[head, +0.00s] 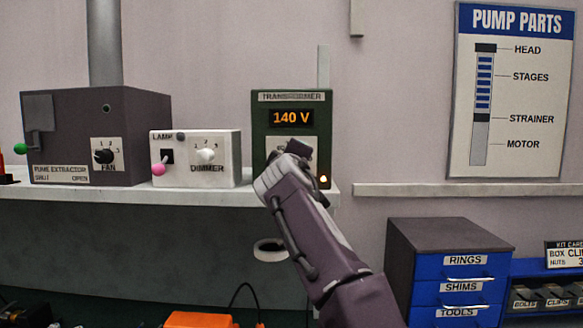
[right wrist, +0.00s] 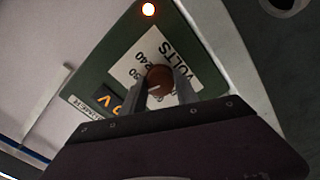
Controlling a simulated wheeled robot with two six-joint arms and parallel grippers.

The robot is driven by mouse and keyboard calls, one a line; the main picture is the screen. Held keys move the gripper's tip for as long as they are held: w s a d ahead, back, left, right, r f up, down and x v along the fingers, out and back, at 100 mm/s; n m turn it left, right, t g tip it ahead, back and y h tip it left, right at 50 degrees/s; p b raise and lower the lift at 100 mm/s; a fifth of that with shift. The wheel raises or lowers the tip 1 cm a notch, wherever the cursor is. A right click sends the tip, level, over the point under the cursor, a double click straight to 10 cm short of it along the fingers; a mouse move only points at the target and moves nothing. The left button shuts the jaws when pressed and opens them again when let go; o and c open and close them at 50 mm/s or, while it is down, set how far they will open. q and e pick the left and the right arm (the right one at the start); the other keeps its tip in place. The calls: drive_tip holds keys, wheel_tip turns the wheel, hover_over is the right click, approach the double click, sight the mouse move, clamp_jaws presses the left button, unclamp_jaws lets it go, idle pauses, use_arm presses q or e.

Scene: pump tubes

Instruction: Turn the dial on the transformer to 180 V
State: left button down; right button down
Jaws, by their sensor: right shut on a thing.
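The green transformer (head: 258,125) stands at the right end of the shelf, and its display (head: 291,118) reads 140 V. A small orange lamp (head: 323,180) glows at its lower right. My right gripper (head: 296,150) is at the transformer's front and hides its dial in the head view. In the right wrist view, the right gripper (right wrist: 167,88) is shut on the round brown dial (right wrist: 158,76), one finger on each side. A white VOLTS scale plate (right wrist: 186,60) surrounds the dial, partly hidden by the fingers. My left gripper is not in view.
A white dimmer box (head: 225,145) with a pink-tipped lamp switch stands left of the transformer. A dark fume extractor (head: 70,120) with a fan knob is further left. Blue drawers (head: 460,275) stand at the lower right. A ring (head: 270,250) sits under the shelf.

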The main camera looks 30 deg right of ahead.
drive_tip(key=m+b, duration=0.1)
drive_tip(key=m, duration=0.4)
drive_tip(key=shift+m, duration=0.3)
idle(0.5)
drive_tip(key=c, duration=0.9)
unclamp_jaws()
drive_tip(key=shift+c, duration=0.2)
drive_tip(key=b+v, duration=0.4)
drive_tip(key=v, duration=0.5)
